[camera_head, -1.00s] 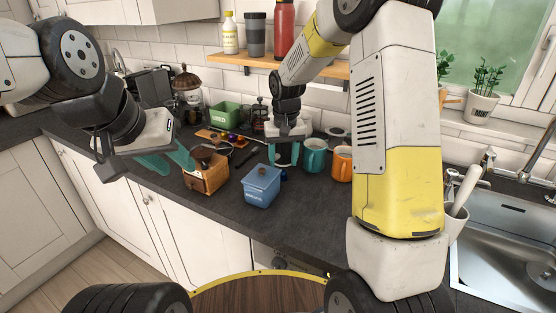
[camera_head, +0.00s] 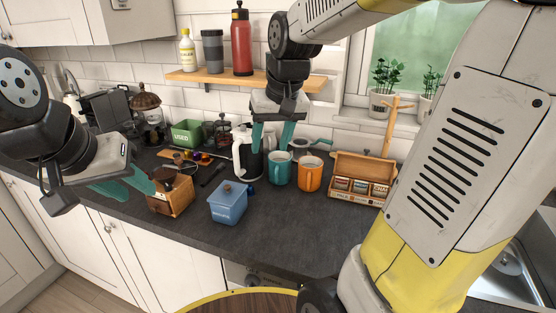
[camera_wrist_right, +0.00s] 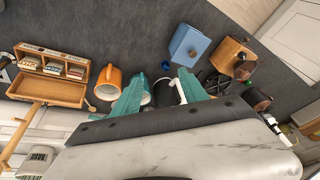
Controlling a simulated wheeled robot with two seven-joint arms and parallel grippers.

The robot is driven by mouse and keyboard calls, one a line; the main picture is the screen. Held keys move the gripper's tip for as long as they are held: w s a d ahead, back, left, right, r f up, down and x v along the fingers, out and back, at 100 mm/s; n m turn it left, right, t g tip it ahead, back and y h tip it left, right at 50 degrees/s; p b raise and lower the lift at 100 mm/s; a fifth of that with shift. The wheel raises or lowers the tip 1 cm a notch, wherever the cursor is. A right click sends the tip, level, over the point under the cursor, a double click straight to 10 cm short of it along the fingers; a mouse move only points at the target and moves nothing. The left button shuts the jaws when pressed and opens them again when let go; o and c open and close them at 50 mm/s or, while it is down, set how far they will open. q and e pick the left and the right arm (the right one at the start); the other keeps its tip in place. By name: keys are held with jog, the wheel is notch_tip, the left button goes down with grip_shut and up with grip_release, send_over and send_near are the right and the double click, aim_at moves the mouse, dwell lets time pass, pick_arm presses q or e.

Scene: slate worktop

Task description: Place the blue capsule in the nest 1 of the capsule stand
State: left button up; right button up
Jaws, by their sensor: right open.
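The blue capsule (camera_head: 250,188) looks like a small dark blue piece on the worktop, just right of the blue lidded box (camera_head: 228,204). It also shows in the right wrist view (camera_wrist_right: 165,66). A low wooden board with small coloured pieces (camera_head: 180,156) lies behind the wooden grinder; it may be the capsule stand, but its nests are too small to tell. My right gripper (camera_head: 271,143) is open and empty, raised in front of the kettle and teal mug. My left gripper (camera_head: 138,194) is open and empty beside the grinder.
An open wooden tea box (camera_head: 360,182) is at the right. The worktop in front of the mugs is clear.

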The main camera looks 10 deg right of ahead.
jog(key=shift+o, duration=0.6)
jog(key=s+d+t, duration=0.1)
jog(key=s+t, duration=0.1)
jog(key=s, duration=1)
jog(key=shift+s+d+r+y, duration=0.25)
jog(key=shift+s+r+y, duration=0.15)
jog(key=shift+r, duration=0.05)
jog(key=w+a+f+n+g+h, duration=0.1)
jog(key=w+f+n+g+h, duration=0.15)
jog(key=w, duration=1.05)
jog(key=w+a+f+n, duration=0.1)
jog(key=w+f, duration=0.3)
jog(key=f, duration=0.2)
jog(key=w+a+f+n+g+y, duration=0.1)
jog(key=w+a+f, duration=0.1)
jog(key=w+f, duration=0.3)
jog(key=w+a+f+n+g, duration=0.1)
jog(key=w+f, duration=0.4)
jog(key=f, duration=0.4)
jog(key=shift+w+a+n, duration=0.15)
jog(key=shift+a+n, duration=0.1)
jog(key=shift+a, duration=0.05)
grip_shut()
